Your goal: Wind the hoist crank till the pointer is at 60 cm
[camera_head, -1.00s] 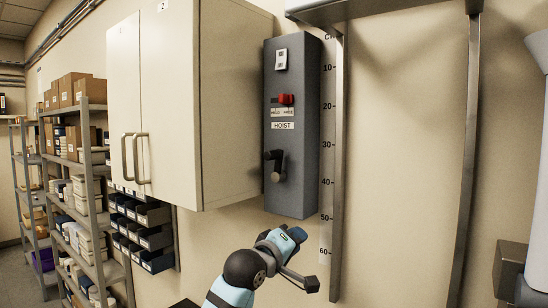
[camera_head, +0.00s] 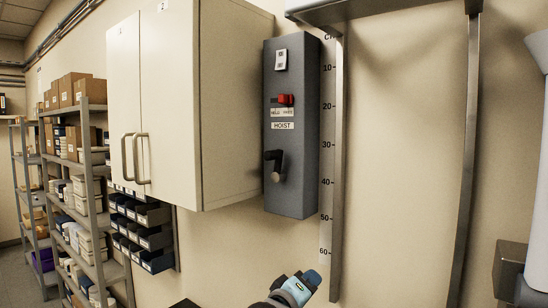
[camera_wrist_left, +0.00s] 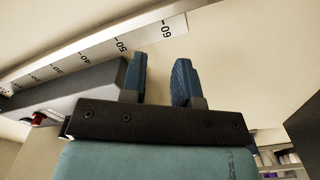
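The hoist box (camera_head: 292,130) is a tall dark grey wall unit labelled HOIST. Its black crank (camera_head: 276,166) sits on the lower front. A white cm scale (camera_head: 326,180) runs down beside the box, with 60 near its lower end; I cannot make out a pointer. My left gripper (camera_head: 314,277) is below the box, near the scale's lower end and apart from the crank. In the left wrist view its two blue fingers (camera_wrist_left: 160,80) stand apart with nothing between them, and the scale (camera_wrist_left: 125,45) lies beyond. My right gripper is not in view.
A red switch (camera_head: 286,99) sits above the HOIST label. A cream cabinet (camera_head: 190,110) juts out left of the box. A metal upright (camera_head: 338,170) stands right of the scale, another (camera_head: 470,150) farther right. Bare wall lies between the uprights.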

